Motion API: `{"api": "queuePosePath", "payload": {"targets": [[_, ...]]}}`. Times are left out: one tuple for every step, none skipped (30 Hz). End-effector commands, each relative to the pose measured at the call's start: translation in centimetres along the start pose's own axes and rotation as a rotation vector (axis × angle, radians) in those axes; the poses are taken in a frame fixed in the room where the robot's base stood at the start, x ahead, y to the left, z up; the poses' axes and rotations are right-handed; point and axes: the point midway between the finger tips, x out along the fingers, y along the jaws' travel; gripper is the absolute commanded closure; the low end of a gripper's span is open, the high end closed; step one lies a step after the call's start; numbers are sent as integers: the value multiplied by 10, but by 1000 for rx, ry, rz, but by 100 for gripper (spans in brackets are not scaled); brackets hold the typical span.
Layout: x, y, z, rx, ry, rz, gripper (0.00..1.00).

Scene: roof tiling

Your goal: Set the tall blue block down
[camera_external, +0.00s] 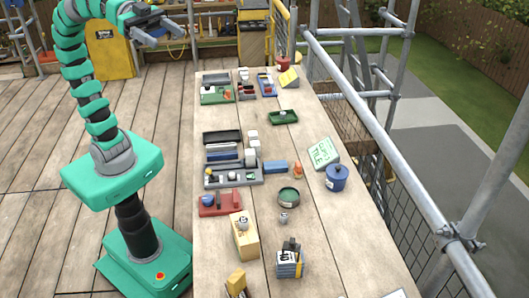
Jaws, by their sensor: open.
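A blue block (275,167) lies on the long table, just right of the grey tray (235,181). It looks longer than it is high, and I cannot tell whether it is the tall blue block. My gripper (166,30) is open and empty at the upper left. It is raised well above the floor, left of the table and far from the block.
Near the block stand an orange item (298,170), a blue lidded pot (336,178), a green round dish (289,196) and a green-white sign (323,152). A red tray (220,204) is lower left. Scaffold rails (385,150) run along the table's right side.

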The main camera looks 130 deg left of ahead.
Motion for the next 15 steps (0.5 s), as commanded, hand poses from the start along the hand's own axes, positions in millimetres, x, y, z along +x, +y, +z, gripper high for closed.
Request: {"api": "queuePosePath", "payload": {"targets": [[-9, 4, -4, 5, 19, 8, 34], [-12, 6, -5, 7, 26, 11, 29], [-14, 7, -6, 9, 32, 14, 29], [-15, 8, -6, 10, 35, 16, 29], [-16, 8, -7, 10, 37, 17, 29], [-16, 9, -7, 11, 38, 17, 29], [-16, 9, -7, 11, 38, 17, 29], [-16, 8, -7, 11, 38, 17, 29], [-16, 8, -7, 10, 38, 17, 29], [-16, 8, -7, 10, 38, 16, 29], [-16, 8, -7, 10, 38, 16, 29], [-16, 8, -7, 10, 38, 16, 29], [-16, 8, -7, 10, 38, 16, 29], [-16, 8, -7, 10, 38, 16, 29], [-16, 8, -7, 10, 38, 16, 29]]}}
